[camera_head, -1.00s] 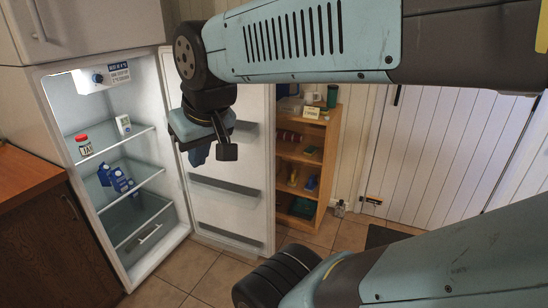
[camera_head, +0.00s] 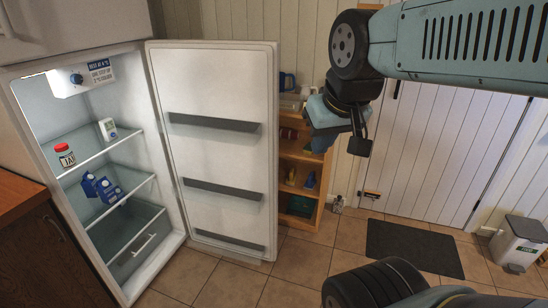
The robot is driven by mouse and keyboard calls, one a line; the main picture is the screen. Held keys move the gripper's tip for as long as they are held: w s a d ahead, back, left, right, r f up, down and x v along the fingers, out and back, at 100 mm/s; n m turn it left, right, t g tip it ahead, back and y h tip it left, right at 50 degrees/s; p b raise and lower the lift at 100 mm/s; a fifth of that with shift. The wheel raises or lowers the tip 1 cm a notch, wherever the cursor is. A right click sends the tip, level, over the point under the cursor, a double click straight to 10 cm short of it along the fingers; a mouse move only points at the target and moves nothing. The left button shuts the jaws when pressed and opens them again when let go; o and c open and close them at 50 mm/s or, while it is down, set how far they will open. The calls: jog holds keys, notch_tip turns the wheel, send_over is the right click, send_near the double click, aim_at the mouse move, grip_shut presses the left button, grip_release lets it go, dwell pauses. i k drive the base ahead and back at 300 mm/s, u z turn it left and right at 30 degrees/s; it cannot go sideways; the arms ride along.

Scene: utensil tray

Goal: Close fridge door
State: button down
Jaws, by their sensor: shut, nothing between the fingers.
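The fridge (camera_head: 172,262) stands open at the left, its lit inside facing me. Its white door (camera_head: 222,155) is swung out wide to the right of the cabinet, with its inner side and dark shelf racks toward me. My gripper (camera_head: 340,142) is to the right of the door's free edge, in front of the wooden shelf in the picture. It is shut and empty. A gap shows between it and the door in the picture; I cannot tell the depth between them. The outer side of the door is hidden.
Inside the fridge are a jar (camera_head: 65,155), a white item (camera_head: 108,130) and blue cartons (camera_head: 103,188). A wooden shelf (camera_head: 302,155) stands behind the door. A dark mat (camera_head: 414,248) and a bin (camera_head: 520,242) are at the right. Tiled floor is clear before the door.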

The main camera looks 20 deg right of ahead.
aim_at(217, 100)
jog(key=z, duration=0.1)
jog(key=i, duration=1)
jog(key=u, duration=0.05)
